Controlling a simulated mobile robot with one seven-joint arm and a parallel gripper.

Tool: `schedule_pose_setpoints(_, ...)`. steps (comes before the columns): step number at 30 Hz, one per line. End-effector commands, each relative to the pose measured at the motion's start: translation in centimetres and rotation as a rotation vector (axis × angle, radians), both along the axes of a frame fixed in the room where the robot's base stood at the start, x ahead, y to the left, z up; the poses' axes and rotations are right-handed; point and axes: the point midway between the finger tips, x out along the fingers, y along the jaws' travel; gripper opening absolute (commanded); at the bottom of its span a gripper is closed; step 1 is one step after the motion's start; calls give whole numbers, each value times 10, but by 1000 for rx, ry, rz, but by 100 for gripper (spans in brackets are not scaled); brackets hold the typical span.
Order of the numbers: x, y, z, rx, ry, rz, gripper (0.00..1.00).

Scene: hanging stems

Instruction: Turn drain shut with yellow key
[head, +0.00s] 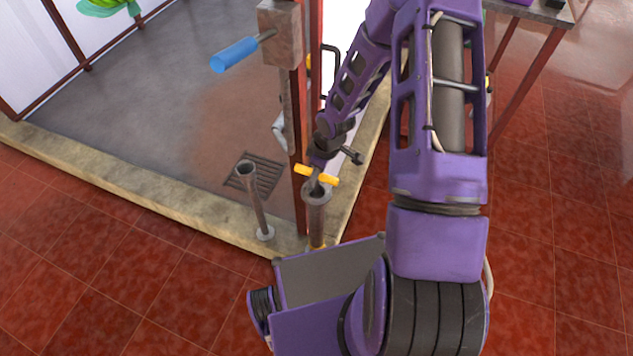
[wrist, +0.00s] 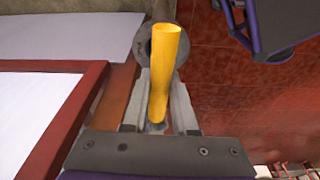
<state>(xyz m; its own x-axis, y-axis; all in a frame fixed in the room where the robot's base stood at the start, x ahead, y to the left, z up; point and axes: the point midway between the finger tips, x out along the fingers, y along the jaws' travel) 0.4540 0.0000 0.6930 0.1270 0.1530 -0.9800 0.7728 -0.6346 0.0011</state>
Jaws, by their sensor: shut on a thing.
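The yellow key shows its yellow crossbar (head: 329,179) in the head view, just above the mouth of an upright metal pipe (head: 317,218). A short grey stem runs down from the crossbar and appears to enter the pipe mouth; its lower end is hidden. My gripper (head: 317,170) is shut on the crossbar from above. In the wrist view, the yellow bar (wrist: 165,60) lies lengthwise between the two grey fingers, over the round pipe top (wrist: 145,45). The drain grate (head: 264,176) is set in the grey floor to the left.
A thinner, open-topped pipe (head: 257,205) stands left of the key's pipe. A red post (head: 300,130) rises right beside my gripper, with a blue-handled lever (head: 234,56) on a box above. A stone curb (head: 130,186) edges the basin. Red tiled floor is free at the lower left.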

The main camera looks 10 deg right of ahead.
Motion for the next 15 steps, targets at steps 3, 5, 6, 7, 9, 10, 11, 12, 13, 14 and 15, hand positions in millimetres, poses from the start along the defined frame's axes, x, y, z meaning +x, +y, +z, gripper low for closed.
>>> schedule_pose_setpoints(3,-1,-1,3,2,4,76,0)
schedule_pose_setpoints(5,-1,0,2,2,5,116,0)
schedule_pose_setpoints(6,-1,0,3,2,3,143,0)
schedule_pose_setpoints(7,-1,-1,3,2,3,162,0)
schedule_pose_setpoints(9,-1,0,2,2,4,208,0)
schedule_pose_setpoints(10,-1,0,2,1,3,229,0)
schedule_pose_setpoints(11,-1,0,2,2,3,248,0)
schedule_pose_setpoints(12,-1,0,2,3,4,273,0)
schedule_pose_setpoints(13,-1,0,2,2,4,291,0)
schedule_pose_setpoints(14,-1,-1,2,1,3,308,0)
schedule_pose_setpoints(15,-1,0,1,1,3,325,0)
